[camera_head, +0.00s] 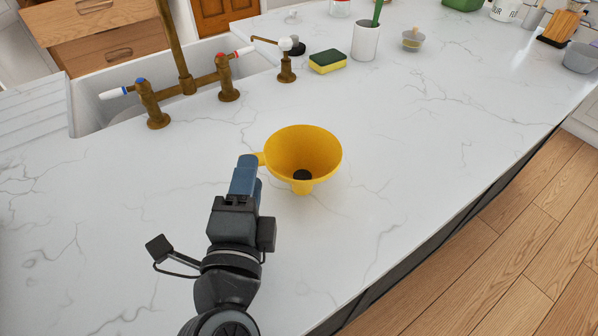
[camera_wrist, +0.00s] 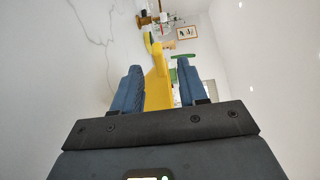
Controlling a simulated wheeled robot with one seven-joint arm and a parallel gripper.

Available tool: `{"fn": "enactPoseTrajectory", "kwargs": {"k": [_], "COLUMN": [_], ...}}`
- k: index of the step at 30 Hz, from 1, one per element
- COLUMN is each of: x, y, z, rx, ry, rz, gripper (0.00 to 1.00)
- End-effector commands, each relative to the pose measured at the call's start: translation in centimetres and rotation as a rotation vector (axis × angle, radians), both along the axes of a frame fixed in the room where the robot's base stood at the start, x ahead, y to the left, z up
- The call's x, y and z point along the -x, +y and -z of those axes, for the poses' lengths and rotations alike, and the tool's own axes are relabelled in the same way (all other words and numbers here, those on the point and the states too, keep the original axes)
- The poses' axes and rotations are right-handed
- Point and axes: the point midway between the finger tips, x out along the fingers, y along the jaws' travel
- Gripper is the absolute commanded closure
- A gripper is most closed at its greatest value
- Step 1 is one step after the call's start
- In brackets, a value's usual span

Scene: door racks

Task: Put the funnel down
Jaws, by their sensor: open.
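The yellow funnel (camera_head: 318,150) is on or just above the white marble counter, wide mouth up and spout down. I cannot tell if its spout touches the counter. My gripper (camera_head: 252,163) is at the funnel's left side, beside its small tab. In the wrist view the yellow funnel (camera_wrist: 157,88) lies between the two blue fingers of my gripper (camera_wrist: 160,68). The far side of the funnel is hidden in that view.
A sink with brass taps (camera_head: 186,84) is at the back left. A yellow-green sponge (camera_head: 328,62), a white cup (camera_head: 366,42) and a small lidded bowl (camera_head: 412,40) stand behind. The counter (camera_head: 400,150) is clear around the funnel; its edge runs along the right.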

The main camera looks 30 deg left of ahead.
Motion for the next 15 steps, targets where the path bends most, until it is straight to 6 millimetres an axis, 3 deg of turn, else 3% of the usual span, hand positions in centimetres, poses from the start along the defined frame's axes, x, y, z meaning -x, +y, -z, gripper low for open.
{"fn": "enactPoseTrajectory", "kwargs": {"k": [9,15], "x": [-3.6,-4.2], "y": [2.2,2.5], "z": [0.0,0.1], "rx": [0.0,0.0], "ry": [-0.001,0.0], "rz": [0.001,0.001], "gripper": [0.57,0.57]}}
